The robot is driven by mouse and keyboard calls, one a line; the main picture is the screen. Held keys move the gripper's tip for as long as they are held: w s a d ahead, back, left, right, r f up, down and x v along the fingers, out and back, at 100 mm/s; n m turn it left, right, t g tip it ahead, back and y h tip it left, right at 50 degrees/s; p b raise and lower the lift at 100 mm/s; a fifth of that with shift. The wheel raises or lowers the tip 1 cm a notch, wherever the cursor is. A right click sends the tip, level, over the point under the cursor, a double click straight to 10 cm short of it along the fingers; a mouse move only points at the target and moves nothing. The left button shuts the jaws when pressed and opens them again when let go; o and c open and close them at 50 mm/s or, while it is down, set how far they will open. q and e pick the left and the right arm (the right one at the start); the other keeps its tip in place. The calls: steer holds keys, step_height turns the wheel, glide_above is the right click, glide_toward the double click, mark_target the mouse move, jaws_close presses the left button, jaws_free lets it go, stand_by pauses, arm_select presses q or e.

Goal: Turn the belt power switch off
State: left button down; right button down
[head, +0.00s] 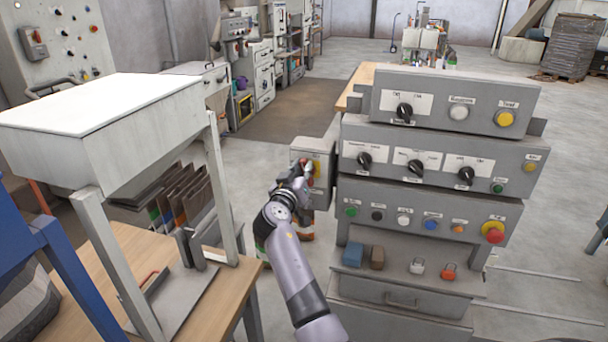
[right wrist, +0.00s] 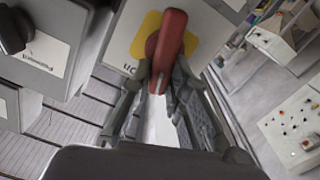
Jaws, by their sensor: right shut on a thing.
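The belt power switch is a red rotary handle (right wrist: 172,38) on a yellow plate (right wrist: 147,36), on the front of a grey box (head: 318,152) fixed at the left side of the control console. In the right wrist view the handle runs nearly up and down the picture, tilted slightly, with small black lettering beside the plate. My right gripper (head: 303,172) is at the box front, its fingers (right wrist: 162,88) shut around the handle's near end. In the head view the gripper covers much of the handle. My left gripper is not in view.
The console (head: 430,210) carries rows of black knobs and coloured buttons right of the box, including a red emergency-type button (head: 494,236). A wooden bench (head: 125,270) with a white-topped hopper stand (head: 100,110) stands left. Open floor lies behind.

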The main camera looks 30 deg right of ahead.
steer(key=n, duration=0.2)
steer(key=n+b, duration=0.1)
steer(key=shift+w+a+f+n, duration=0.1)
steer(key=shift+w+a+n, duration=0.15)
steer(key=shift+n, duration=0.15)
steer(key=shift+w+a+f+n+p, duration=0.1)
steer(key=shift+f+n+p, duration=0.15)
steer(key=shift+n, duration=1.5)
steer(key=shift+w+a+f+n+p, duration=0.1)
steer(key=shift+f+n+p, duration=0.1)
steer(key=shift+n, duration=1.6)
steer(key=shift+w+f+n+p, duration=0.1)
steer(key=shift+f+n+p, duration=0.15)
steer(key=shift+n, duration=1.5)
steer(key=c, duration=1.7)
jaws_free()
steer(key=shift+o, duration=0.9)
steer(key=shift+f, duration=0.2)
